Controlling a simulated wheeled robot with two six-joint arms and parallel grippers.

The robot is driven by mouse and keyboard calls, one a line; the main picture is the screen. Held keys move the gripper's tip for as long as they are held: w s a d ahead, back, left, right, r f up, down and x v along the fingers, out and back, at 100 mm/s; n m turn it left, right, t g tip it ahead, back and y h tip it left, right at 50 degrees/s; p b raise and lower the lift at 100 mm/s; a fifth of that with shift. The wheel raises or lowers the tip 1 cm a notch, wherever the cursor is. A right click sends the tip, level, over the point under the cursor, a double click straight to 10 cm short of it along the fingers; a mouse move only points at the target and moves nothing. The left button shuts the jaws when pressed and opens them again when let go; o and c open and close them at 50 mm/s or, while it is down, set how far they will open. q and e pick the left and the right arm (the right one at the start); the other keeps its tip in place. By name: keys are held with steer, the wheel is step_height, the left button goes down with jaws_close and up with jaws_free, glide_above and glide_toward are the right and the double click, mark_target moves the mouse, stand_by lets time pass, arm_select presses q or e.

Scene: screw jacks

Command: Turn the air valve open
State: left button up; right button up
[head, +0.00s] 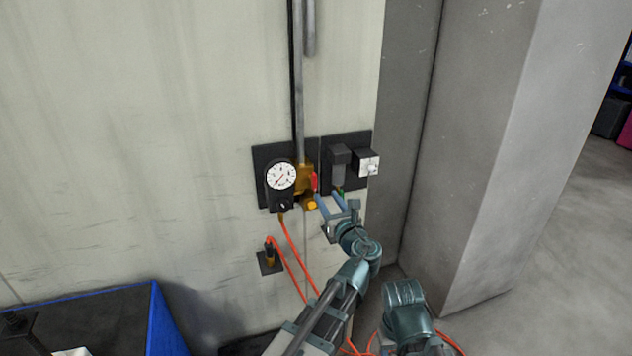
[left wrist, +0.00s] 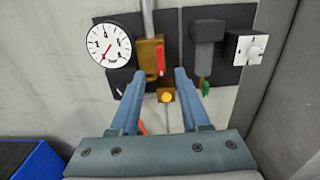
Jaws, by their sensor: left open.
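The air valve (head: 304,178) is a brass body at the foot of a grey vertical pipe, on a dark wall plate. Its red handle (head: 314,183) lies upright along the body's right side. In the left wrist view the brass body (left wrist: 149,62) and red handle (left wrist: 161,60) show just beyond the fingertips. My left gripper (head: 328,195) is open and empty, just below and right of the valve in the head view. In the left wrist view its fingers (left wrist: 157,76) are spread to either side of the handle's line. I cannot tell whether they touch anything. My right gripper is not visible.
A round gauge (head: 281,175) is left of the valve. A yellow knob (left wrist: 167,97) sits below it. A grey filter (head: 339,160) and a white-faced switch box (head: 368,163) are to the right. An orange hose (head: 294,262) hangs below. A concrete pillar (head: 480,150) stands at right.

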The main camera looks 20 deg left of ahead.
mark_target(315, 179)
arm_select(q)
steer(key=x, duration=1)
steer(key=shift+c, duration=0.3)
jaws_close()
